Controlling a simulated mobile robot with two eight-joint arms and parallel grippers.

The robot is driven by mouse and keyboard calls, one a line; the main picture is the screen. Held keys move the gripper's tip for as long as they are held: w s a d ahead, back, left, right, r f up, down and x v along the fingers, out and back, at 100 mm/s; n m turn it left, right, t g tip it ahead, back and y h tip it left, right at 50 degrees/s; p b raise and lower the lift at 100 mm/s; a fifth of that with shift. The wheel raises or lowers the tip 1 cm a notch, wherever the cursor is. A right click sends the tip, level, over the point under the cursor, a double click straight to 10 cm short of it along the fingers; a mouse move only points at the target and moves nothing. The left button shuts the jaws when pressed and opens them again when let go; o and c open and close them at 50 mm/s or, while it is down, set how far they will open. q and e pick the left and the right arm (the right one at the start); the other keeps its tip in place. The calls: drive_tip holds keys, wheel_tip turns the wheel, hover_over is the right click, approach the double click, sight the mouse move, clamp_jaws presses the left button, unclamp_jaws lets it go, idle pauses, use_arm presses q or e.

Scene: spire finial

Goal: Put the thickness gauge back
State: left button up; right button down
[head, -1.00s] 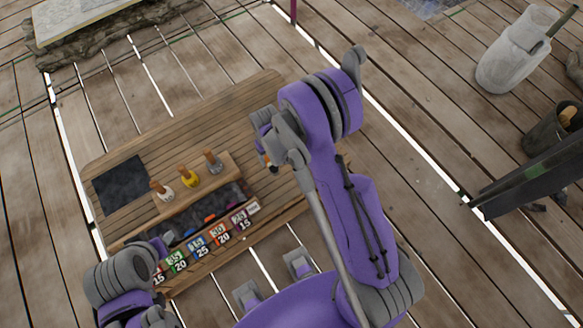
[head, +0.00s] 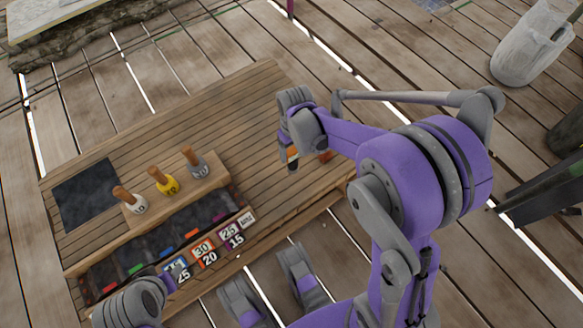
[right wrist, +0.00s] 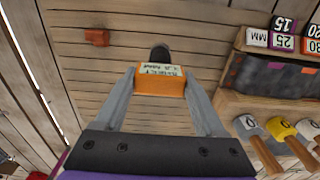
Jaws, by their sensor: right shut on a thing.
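The thickness gauge is an orange block with a pale printed label (right wrist: 160,80) and a dark round end. My right gripper (right wrist: 163,82) is shut on it, with one finger on each side.
A rack with numbered labels (head: 205,252) and a dark tray holding coloured pieces runs along the table's near edge. Several wooden-handled stamps (head: 165,182) stand behind it. A dark mat (head: 86,193) lies at the left. A small red block (right wrist: 97,37) lies on the table near the gauge.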

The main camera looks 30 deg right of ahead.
sight(293, 162)
drive_tip(key=shift+f+b, duration=0.9)
drive_tip(key=shift+f, duration=2.4)
drive_tip(key=shift+f, duration=0.2)
unclamp_jaws()
drive_tip(key=shift+r, duration=0.1)
